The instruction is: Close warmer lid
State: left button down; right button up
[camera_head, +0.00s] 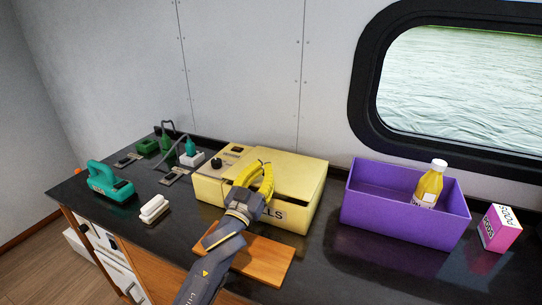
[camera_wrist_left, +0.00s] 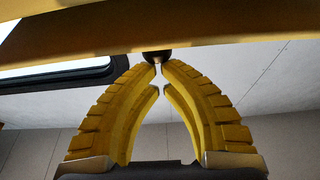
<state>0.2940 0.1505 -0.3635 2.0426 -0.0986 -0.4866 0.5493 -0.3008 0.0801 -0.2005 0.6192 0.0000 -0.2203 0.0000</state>
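The warmer (camera_head: 310,185) is a pale yellow box on the dark counter, with a label on its front ending in "LLS", partly hidden by my arm. A dark gap shows under the front edge of its lid (camera_head: 295,169), so the lid looks not fully down. My left gripper (camera_head: 266,167) is at the warmer's front, its yellow fingers in front of the lid area. In the left wrist view its fingertips (camera_wrist_left: 160,66) come together with almost no gap, nothing seen between them. A dark round knob (camera_wrist_left: 156,57) and a yellow edge (camera_wrist_left: 200,30) lie just beyond. Contact cannot be told. My right gripper is not in view.
A purple bin (camera_head: 400,222) holding a yellow-labelled bottle (camera_head: 430,184) and a pink box (camera_head: 499,228) stand right. A wooden board (camera_head: 262,260) lies in front of the warmer. A teal tool (camera_head: 108,182), white stacked item (camera_head: 154,208) and green items (camera_head: 190,150) stand left.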

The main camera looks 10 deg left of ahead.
pick_arm(q)
jog(key=shift+s+a+f, duration=0.1)
jog(key=shift+s+f, duration=0.05)
jog(key=shift+f, duration=0.45)
jog(key=shift+s+a+f, duration=0.1)
jog(key=shift+s+f, duration=0.05)
jog(key=shift+f, duration=0.45)
